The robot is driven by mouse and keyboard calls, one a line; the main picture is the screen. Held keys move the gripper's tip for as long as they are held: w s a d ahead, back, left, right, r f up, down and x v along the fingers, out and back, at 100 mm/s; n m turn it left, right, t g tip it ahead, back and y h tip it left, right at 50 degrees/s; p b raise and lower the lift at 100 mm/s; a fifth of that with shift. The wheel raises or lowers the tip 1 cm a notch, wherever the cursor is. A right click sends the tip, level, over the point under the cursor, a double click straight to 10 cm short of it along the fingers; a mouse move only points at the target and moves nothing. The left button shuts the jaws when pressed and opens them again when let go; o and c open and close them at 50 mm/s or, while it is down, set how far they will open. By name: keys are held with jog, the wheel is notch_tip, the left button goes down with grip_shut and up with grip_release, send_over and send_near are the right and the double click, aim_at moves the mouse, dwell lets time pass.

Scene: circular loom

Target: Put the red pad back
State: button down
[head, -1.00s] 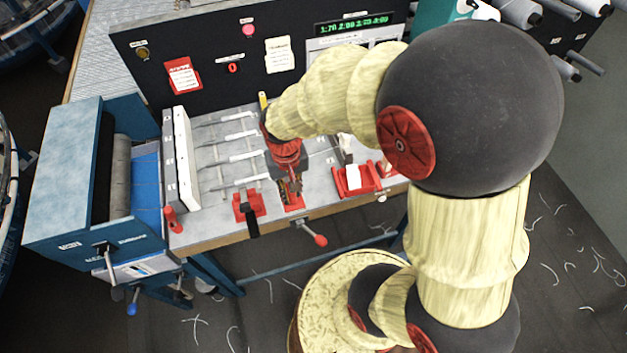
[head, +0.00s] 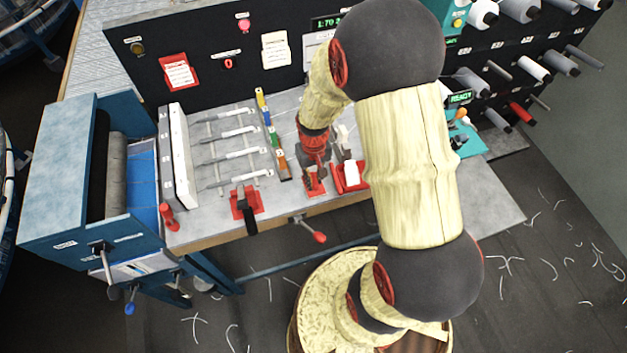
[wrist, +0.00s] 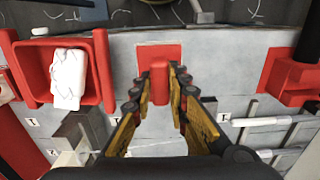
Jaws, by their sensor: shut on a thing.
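The red pad (head: 313,184) is a flat red square with an upright red grip, near the bench's front edge. In the wrist view the pad (wrist: 150,53) lies between my fingers and the bench edge. My gripper (wrist: 160,88) is shut on its grip, one finger on each side. In the head view my gripper (head: 316,172) points down at the pad, partly covering it. I cannot tell whether the pad rests on the bench or is slightly above it.
A red tray (head: 341,186) with a white piece stands close to the pad's right. A red-based clamp with a black handle (head: 250,220) stands to the left. A colored strip (head: 272,135) and several white-barred rods (head: 238,132) lie behind. A red-knobbed lever (head: 319,237) sticks out in front.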

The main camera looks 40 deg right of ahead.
jog(key=shift+f, duration=0.45)
jog(key=shift+f, duration=0.15)
jog(key=c, duration=1.7)
grip_release()
jog(key=shift+c, duration=0.2)
notch_tip(320, 180, up, 12)
jog(key=p, duration=0.1)
notch_tip(320, 180, up, 15)
jog(key=n+t, duration=0.2)
jog(key=t, duration=0.1)
send_over(313, 179)
jog(key=s+a, duration=0.4)
jog(key=a, duration=0.3)
jog(key=s+a+r+n+t, duration=0.1)
jog(key=s+a+r, duration=0.3)
jog(key=s+r, duration=0.4)
jog(key=shift+a+t, duration=0.4)
jog(key=shift+t, duration=0.4)
